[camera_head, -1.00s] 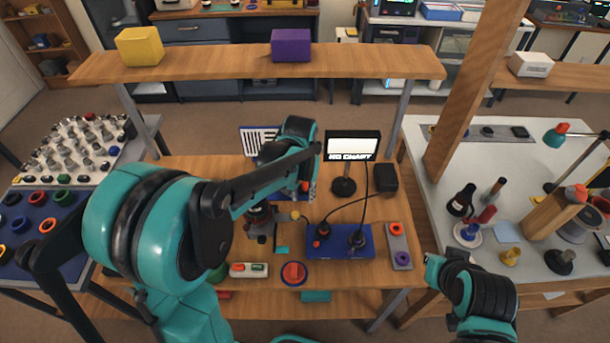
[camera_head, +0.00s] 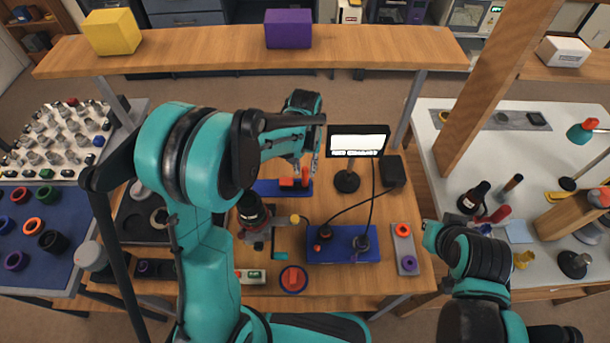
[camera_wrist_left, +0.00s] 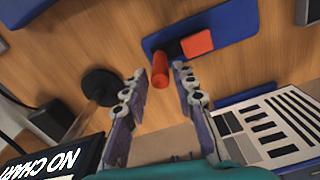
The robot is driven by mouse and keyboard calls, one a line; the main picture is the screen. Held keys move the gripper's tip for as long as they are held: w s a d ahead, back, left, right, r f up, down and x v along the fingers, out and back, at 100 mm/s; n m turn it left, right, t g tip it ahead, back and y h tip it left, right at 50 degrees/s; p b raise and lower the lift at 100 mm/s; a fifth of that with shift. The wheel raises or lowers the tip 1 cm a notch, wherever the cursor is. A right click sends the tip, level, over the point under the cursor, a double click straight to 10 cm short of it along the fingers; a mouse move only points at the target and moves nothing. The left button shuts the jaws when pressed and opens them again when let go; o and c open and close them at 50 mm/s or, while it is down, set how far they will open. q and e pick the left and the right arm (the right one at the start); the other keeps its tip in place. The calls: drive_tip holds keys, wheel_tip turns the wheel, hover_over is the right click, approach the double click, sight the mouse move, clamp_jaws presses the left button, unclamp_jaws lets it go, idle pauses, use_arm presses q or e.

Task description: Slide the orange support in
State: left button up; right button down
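The orange support, apparently an upright orange-red post (camera_wrist_left: 160,70), stands at the edge of a blue plate (camera_wrist_left: 235,22) in the left wrist view. An orange block (camera_wrist_left: 197,43) and a black piece lie on that plate. In the head view the post (camera_head: 304,176) and block (camera_head: 286,182) show on the plate behind the lens. My left gripper (camera_wrist_left: 160,75) is open, its fingertips on either side of the post; contact is not clear. In the head view it (camera_head: 308,162) is partly hidden by its arm.
A monitor (camera_head: 357,140) on a round-based stand is close right of the left gripper. A striped chart (camera_wrist_left: 268,130) is near it. A dark lens (camera_head: 252,212), a blue control box (camera_head: 343,248) with cables and a grey tray (camera_head: 404,250) stand nearer. A shelf (camera_head: 240,54) spans above.

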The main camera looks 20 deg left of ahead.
sight(281, 181)
use_arm(q)
wheel_tip(281, 181, down, 5)
drive_tip(key=shift+b, duration=0.6)
clamp_jaws()
drive_tip(key=a, duration=0.2)
drive_tip(key=s+a, duration=0.1)
drive_tip(key=a, duration=0.1)
drive_tip(key=s+a, duration=0.1)
drive_tip(key=a, duration=0.2)
drive_tip(key=shift+a, duration=0.25)
unclamp_jaws()
drive_tip(key=shift+s+a, duration=0.1)
drive_tip(key=shift+a, duration=0.05)
drive_tip(key=shift+r, duration=0.15)
